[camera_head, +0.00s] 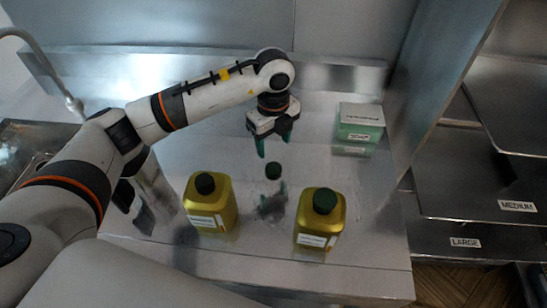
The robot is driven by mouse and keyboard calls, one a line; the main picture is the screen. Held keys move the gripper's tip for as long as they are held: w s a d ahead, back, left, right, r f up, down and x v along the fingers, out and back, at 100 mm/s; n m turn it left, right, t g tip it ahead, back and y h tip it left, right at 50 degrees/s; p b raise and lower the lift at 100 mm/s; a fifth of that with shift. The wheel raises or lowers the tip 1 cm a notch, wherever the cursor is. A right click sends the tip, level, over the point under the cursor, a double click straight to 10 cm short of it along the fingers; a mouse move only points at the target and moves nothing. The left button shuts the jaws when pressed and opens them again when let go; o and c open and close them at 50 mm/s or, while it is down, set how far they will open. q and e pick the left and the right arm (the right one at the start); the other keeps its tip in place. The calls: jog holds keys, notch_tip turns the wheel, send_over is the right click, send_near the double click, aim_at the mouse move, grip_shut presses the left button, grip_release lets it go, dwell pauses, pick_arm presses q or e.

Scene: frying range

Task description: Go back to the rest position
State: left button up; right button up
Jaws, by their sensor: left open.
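My left gripper (273,146) hangs above the steel counter (350,262), fingers pointing down. It is open, with nothing between its fingers. A yellow bottle (210,212) with a black cap stands upright to the lower left of the gripper. Another yellow bottle (320,227) with a dark green cap stands upright to the lower right. A small dark green cap-like thing (273,170) shows just below the gripper, apart from the fingers. A dark blurred patch lies below it, and I cannot tell what it is. My right gripper is not in view.
A green and white box (360,124) stands at the counter's right rear. A steel wall panel (437,75) rises on the right, with shelves labelled MEDIUM (517,206) and LARGE (465,243) beyond it. A sink with a tap (72,103) is at left.

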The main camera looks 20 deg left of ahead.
pick_arm(q)
jog(key=shift+r, duration=1.75)
